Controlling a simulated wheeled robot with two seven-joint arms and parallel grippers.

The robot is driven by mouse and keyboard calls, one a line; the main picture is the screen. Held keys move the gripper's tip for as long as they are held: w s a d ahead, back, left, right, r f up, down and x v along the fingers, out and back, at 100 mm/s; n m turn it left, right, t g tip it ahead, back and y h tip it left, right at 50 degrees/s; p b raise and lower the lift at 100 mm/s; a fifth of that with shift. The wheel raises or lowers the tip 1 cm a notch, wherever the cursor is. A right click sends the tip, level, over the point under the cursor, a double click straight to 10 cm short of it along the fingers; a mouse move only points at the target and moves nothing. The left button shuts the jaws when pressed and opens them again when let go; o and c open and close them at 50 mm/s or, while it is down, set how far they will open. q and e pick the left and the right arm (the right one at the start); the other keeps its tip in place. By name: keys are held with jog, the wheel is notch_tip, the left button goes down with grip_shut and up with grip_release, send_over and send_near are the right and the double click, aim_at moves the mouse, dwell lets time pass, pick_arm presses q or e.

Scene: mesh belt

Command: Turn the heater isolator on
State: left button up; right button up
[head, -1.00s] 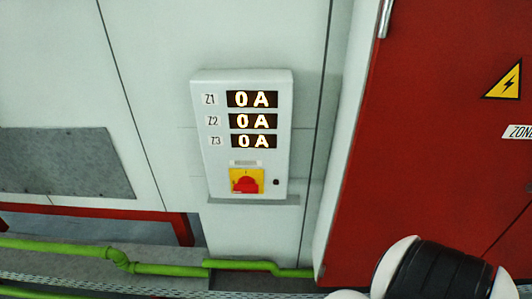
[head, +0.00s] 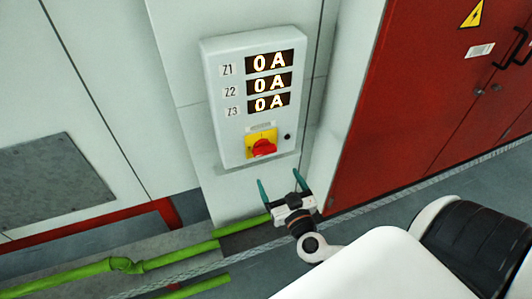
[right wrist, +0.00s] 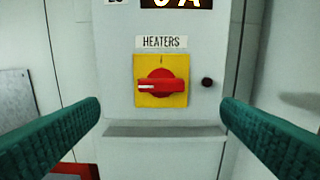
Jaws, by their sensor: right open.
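The heater isolator is a red rotary handle (head: 263,147) on a yellow plate (head: 250,136), low on a pale wall box (head: 232,120). In the right wrist view the red handle (right wrist: 165,87) lies horizontal, its white mark pointing left, under a "HEATERS" label (right wrist: 161,42). A short mark shows at the top of the yellow plate (right wrist: 145,100). My right gripper (head: 280,182) is open and empty, just below the box in the head view. In the right wrist view its green fingers stand wide on either side of the handle, apart from it. My left gripper is not in view.
Three displays on the box, Z1 (head: 269,61), Z2 (head: 269,83) and Z3 (head: 268,103), all read 0 A. A small dark round part (right wrist: 207,82) sits right of the handle. A red cabinet (head: 420,100) stands at right; green pipes (head: 125,265) run low at left.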

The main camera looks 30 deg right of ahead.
aim_at(266, 154)
jog(key=x, duration=0.9)
jog(key=shift+w+d+p, duration=0.1)
jog(key=shift+w+p, duration=0.15)
jog(key=shift+p, duration=0.05)
jog(key=shift+w+d, duration=0.2)
jog(key=shift+w, duration=0.35)
jog(key=shift+f, duration=0.1)
jog(key=c, duration=1)
